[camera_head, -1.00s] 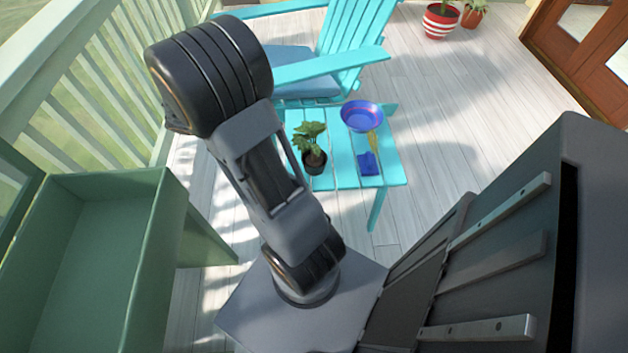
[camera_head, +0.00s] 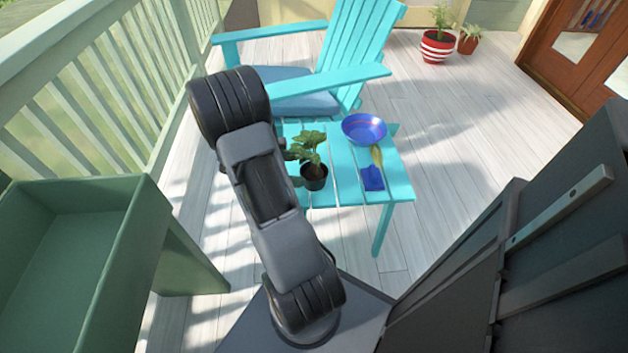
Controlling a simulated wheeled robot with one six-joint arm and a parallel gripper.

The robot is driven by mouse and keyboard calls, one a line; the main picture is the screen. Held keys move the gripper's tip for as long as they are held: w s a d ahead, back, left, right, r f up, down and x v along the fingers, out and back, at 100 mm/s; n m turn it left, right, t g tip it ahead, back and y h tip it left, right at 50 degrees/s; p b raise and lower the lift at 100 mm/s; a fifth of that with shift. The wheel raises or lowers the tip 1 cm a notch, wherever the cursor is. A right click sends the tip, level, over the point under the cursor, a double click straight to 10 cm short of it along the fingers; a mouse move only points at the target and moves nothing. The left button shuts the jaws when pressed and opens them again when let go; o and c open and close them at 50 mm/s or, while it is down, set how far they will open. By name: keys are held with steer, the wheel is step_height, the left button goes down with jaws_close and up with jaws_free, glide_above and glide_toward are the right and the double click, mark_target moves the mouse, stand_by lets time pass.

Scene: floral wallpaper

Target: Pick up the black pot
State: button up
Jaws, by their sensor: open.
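The black pot (camera_head: 314,181) stands upright on the turquoise slatted table (camera_head: 345,190), with a green leafy plant (camera_head: 308,150) growing in it. It is near the table's front left part, just right of my arm in the picture. My arm rises in front of the table and hides the table's left side.
A blue bowl (camera_head: 364,128) and a blue trowel with a yellow handle (camera_head: 373,177) lie on the table, right of the pot. A turquoise chair (camera_head: 345,50) stands behind. A green planter box (camera_head: 150,215) is at the left.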

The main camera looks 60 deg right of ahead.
mark_target(311, 171)
steer(key=shift+b+x, duration=1.2)
steer(key=shift+x, duration=1.65)
steer(key=shift+s+r, duration=0.1)
steer(key=shift+r, duration=0.05)
steer(key=shift+a, duration=0.1)
steer(key=c, duration=0.6)
steer(key=shift+r, duration=0.1)
steer(key=shift+c, duration=0.2)
